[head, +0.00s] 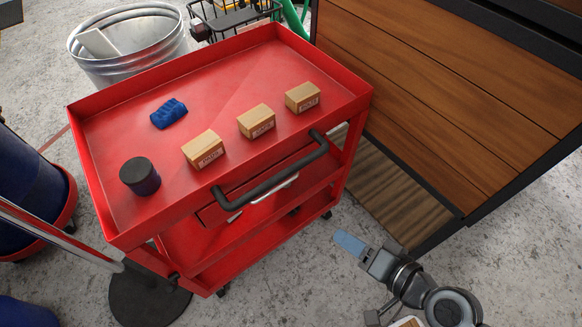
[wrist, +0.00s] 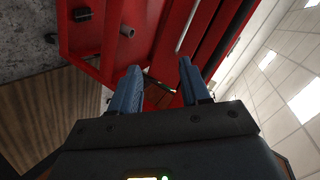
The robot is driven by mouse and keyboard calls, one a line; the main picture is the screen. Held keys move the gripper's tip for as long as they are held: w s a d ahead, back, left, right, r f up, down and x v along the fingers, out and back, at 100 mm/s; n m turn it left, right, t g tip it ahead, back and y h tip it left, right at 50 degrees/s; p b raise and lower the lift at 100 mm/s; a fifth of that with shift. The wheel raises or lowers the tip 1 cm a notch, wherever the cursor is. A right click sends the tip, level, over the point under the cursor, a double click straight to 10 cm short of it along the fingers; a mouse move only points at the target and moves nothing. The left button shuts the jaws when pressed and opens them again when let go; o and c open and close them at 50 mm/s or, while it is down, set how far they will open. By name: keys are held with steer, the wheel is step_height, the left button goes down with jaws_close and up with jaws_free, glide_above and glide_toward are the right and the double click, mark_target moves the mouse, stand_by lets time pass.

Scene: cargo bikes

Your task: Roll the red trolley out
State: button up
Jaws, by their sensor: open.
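The red trolley (head: 235,70) stands upright on the concrete floor in the head view, with a top tray, a drawer below it and lower shelves. A black bar handle (head: 272,176) runs along its near side. My gripper (head: 349,243) is open and empty to the right of and below the handle, apart from it. In the wrist view the two blue fingers of my gripper (wrist: 158,85) are spread, with the red trolley (wrist: 172,45) beyond them. Nothing shows between the fingertips as held.
The tray carries three small boxes (head: 257,121), a dark cylinder (head: 140,177) and a blue cloth (head: 168,113). A wooden-panelled box (head: 450,90) stands close on the right. A metal tub (head: 128,42) is behind; a round black base (head: 150,297) is at left. Floor in front is partly clear.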

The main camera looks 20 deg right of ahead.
steer(key=w+a+r+m+y, duration=0.1)
steer(key=w+a+y, duration=0.15)
steer(key=w, duration=0.45)
steer(key=m+t+y+p, duration=0.1)
steer(key=m+y, duration=0.1)
steer(key=y, duration=0.1)
glide_toward(278, 175)
steer(key=w, duration=0.1)
steer(key=w+a+f, duration=0.1)
steer(key=w, duration=0.2)
steer(key=shift+a+f, duration=0.35)
steer(key=p+x, duration=0.1)
steer(key=x, duration=0.6)
steer(key=shift+a+f, duration=0.15)
steer(key=shift+a, duration=0.05)
steer(key=shift+c, duration=0.2)
jaws_close()
